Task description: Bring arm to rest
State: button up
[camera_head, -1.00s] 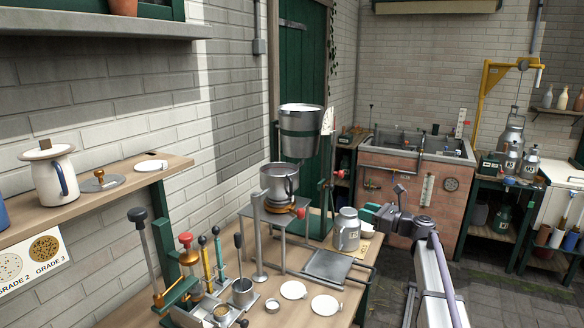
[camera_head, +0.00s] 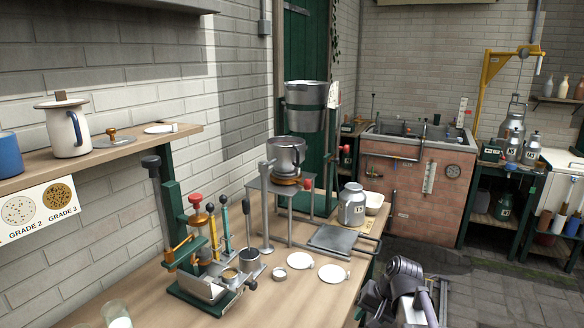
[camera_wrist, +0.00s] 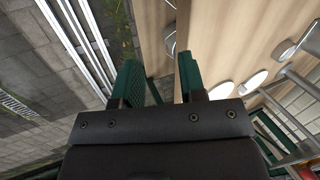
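My arm (camera_head: 402,287) is folded low at the bottom right of the head view, beside the right end of the wooden bench (camera_head: 215,318). The fingertips are hidden in that view. In the wrist view my gripper (camera_wrist: 160,85) shows two green fingers standing apart. Nothing lies between them but a view of the bench edge and floor. It is open and empty.
The bench holds a green press (camera_head: 180,230), a metal plate (camera_head: 330,238), white discs (camera_head: 332,273) and a numbered milk can (camera_head: 351,206). A brick sink (camera_head: 415,178) stands behind. Paved floor (camera_head: 470,275) is clear right of the arm.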

jog(key=s+a+f+n+g+h+b, duration=0.15)
jog(key=s+f+n+h+b, duration=0.25)
jog(key=s+f+b, duration=0.85)
notch_tip(320, 180, up, 18)
jog(key=p, duration=2.2)
jog(key=shift+a, duration=0.45)
jog(key=shift+w, duration=0.1)
